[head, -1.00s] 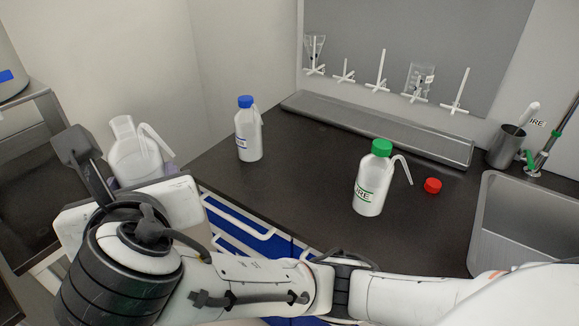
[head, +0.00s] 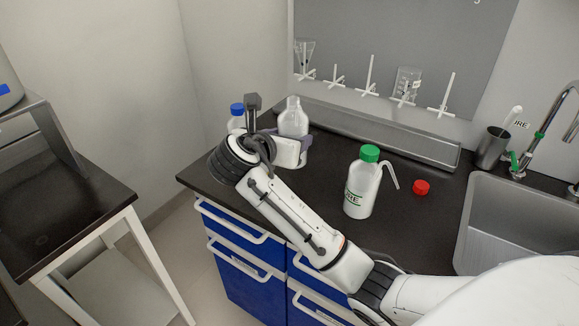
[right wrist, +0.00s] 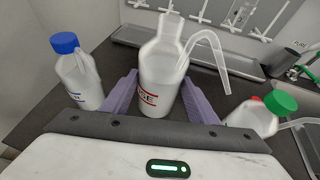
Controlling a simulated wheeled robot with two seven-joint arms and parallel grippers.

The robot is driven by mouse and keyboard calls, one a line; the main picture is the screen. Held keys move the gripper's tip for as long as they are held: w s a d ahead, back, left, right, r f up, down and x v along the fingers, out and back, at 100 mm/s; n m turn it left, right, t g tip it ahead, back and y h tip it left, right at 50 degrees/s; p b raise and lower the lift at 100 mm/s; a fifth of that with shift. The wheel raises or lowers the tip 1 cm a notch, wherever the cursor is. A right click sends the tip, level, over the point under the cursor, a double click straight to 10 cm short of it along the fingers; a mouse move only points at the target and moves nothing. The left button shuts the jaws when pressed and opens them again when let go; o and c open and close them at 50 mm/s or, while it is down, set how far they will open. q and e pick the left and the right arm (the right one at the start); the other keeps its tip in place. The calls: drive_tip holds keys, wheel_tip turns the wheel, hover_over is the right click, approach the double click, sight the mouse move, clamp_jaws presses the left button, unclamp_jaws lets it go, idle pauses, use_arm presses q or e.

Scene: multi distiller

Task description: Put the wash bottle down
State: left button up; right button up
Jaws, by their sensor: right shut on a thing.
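The wash bottle (head: 293,118) is white and translucent, with no cap on its neck. In the right wrist view it (right wrist: 160,78) shows red lettering and a bent spout tube to its right. My right gripper (head: 296,143) is shut on its body, with a purple finger on each side. The bottle is upright over the back left of the dark counter (head: 320,225). My left gripper is not in view.
A blue-capped bottle (head: 237,116) stands close on the left, partly hidden by my arm. A green-capped bottle (head: 362,185) and a loose red cap (head: 421,187) are to the right. A metal ledge (head: 400,146) runs behind; the sink (head: 512,225) is far right.

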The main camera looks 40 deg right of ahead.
wheel_tip(320, 180, down, 6)
drive_tip(key=shift+b, duration=0.3)
drive_tip(key=o, duration=0.8)
drive_tip(key=shift+f, duration=0.15)
drive_tip(key=p+v, duration=0.1)
drive_tip(key=v, duration=1.1)
drive_tip(key=shift+a, duration=0.1)
